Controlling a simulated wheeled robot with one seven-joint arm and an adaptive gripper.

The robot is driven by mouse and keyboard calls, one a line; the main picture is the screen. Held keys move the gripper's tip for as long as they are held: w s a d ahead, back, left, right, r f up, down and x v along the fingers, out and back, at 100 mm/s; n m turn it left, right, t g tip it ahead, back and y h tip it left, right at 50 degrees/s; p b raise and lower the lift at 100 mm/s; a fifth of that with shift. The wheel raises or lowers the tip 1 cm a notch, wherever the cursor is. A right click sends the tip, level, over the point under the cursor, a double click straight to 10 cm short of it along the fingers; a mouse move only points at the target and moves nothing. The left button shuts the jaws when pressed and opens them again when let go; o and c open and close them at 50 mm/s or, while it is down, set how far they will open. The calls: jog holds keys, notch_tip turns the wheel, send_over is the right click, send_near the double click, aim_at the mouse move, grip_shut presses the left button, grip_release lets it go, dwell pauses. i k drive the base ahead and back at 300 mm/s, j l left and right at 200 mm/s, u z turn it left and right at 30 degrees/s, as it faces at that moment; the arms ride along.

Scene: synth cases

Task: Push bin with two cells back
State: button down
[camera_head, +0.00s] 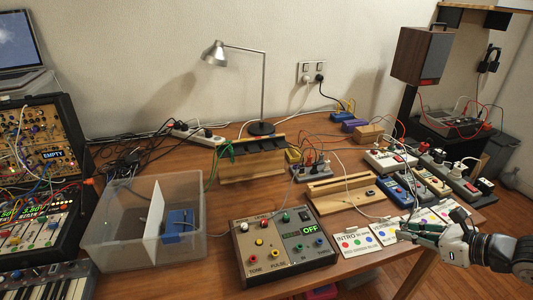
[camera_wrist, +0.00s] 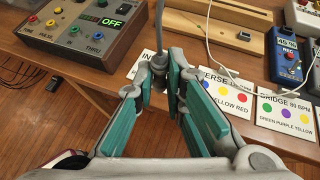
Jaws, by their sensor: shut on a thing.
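The bin with two cells (camera_head: 115,255) is a clear plastic box at the left of the wooden table, near its front edge. A white upright divider (camera_head: 154,213) splits it. A blue object (camera_head: 178,222) lies in the right cell; the left cell looks empty. My gripper (camera_head: 408,232) is far to the right of the bin, over the cards at the front edge. In the wrist view my gripper (camera_wrist: 165,75) has its green-padded fingers close together on a thin grey cable end (camera_wrist: 158,62). The bin is not in the wrist view.
A control box reading OFF (camera_head: 283,245) stands right of the bin. A wooden stand (camera_head: 252,168) and lamp (camera_head: 262,128) are behind. Cables lie behind and beside the bin. A synth rack (camera_head: 40,180) and keyboard (camera_head: 50,285) are at left. Printed cards (camera_head: 355,241) lie by my gripper.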

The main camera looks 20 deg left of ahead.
aim_at(115, 238)
jog(key=i+l+u, duration=0.1)
jog(key=i+u, duration=0.3)
jog(key=i+l+u, duration=0.15)
jog(key=u, duration=0.25)
jog(key=j+u, duration=0.2)
jog(key=u, duration=0.2)
jog(key=i+j, duration=0.1)
jog(key=j, duration=0.4)
